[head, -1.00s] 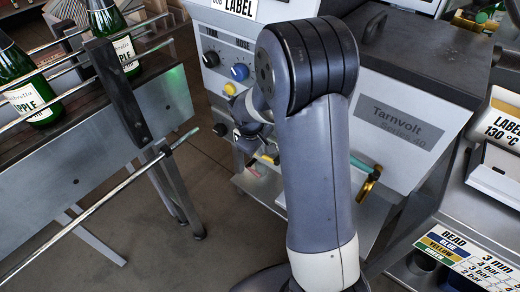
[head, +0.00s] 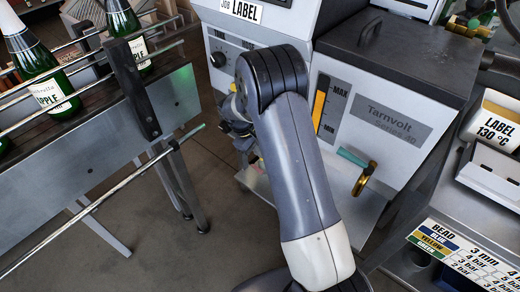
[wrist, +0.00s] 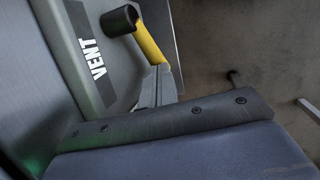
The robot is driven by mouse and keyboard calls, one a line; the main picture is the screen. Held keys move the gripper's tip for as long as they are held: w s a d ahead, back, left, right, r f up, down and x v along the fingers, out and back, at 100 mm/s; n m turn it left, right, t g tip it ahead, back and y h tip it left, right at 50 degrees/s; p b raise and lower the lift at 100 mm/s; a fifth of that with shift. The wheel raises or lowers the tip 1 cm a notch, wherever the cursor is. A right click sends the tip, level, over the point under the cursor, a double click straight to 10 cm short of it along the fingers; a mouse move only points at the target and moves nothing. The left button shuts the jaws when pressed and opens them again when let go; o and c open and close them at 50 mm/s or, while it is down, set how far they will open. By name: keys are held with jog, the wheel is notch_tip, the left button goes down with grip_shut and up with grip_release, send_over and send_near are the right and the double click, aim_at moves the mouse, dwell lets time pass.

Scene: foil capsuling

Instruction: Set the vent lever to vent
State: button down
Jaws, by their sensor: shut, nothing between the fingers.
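The vent lever shows in the wrist view as a yellow bar (wrist: 150,43) with a black knob (wrist: 118,20) at its end. A dark plate marked VENT (wrist: 95,58) lies beside it on the grey machine panel. My gripper (wrist: 160,72) is shut and empty, its fingertips close to the lower end of the yellow bar; I cannot tell whether they touch. In the head view my arm and wrist cover most of the gripper and the machine's left front, so the lever's setting cannot be read there.
The Tarnvolt machine (head: 385,122) has a MAX gauge (head: 319,105) and a brass valve (head: 364,180) with a green handle. A conveyor with rails (head: 95,165) carries green bottles (head: 45,78) at left. A BEAD chart (head: 455,250) is at right. Open floor lies between conveyor and machine.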

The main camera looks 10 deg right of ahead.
jog(key=shift+f, duration=0.35)
dwell(0.5)
